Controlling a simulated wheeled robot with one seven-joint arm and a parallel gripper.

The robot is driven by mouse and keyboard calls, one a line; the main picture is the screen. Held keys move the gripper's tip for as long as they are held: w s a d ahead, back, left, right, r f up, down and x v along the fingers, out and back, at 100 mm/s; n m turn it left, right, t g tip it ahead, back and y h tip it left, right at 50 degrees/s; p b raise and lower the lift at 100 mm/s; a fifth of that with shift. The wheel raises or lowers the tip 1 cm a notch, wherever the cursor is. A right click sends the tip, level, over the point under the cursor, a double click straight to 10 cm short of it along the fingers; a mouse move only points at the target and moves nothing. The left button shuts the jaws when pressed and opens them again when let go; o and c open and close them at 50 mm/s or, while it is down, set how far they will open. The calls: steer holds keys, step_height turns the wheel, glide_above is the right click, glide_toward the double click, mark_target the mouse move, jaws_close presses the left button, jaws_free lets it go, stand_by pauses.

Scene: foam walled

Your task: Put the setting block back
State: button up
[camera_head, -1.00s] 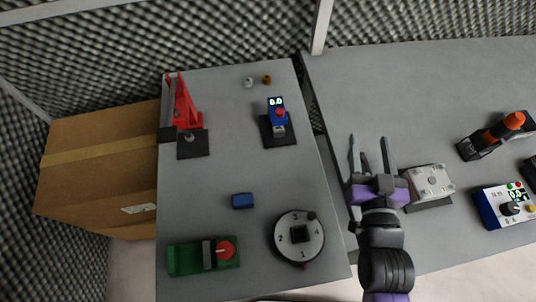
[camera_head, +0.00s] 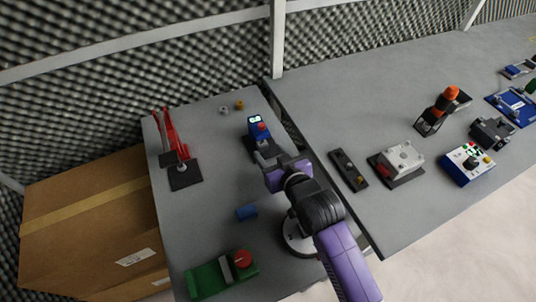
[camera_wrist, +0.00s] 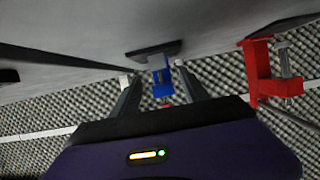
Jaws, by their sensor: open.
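A blue device with a lit face and red knob (camera_head: 259,128) stands on a dark base near that table's right edge. My gripper (camera_head: 268,158) is open, in front of this device. In the wrist view, the device (camera_wrist: 160,78) shows between my open fingers (camera_wrist: 152,72); nothing is visibly held. The numbered round dial (camera_head: 294,240) is mostly hidden under my arm.
A red clamp (camera_head: 175,140) stands at the back left; a green fixture with a red knob (camera_head: 222,273) is at the front. The right table holds a dark strip (camera_head: 348,170), a grey plate fixture (camera_head: 397,163) and several devices. A cardboard box (camera_head: 85,230) stands left.

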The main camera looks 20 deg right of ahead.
mark_target(262, 142)
steer(key=shift+x, duration=3.95)
steer(key=shift+r, duration=0.1)
steer(key=shift+c, duration=0.4)
jaws_close()
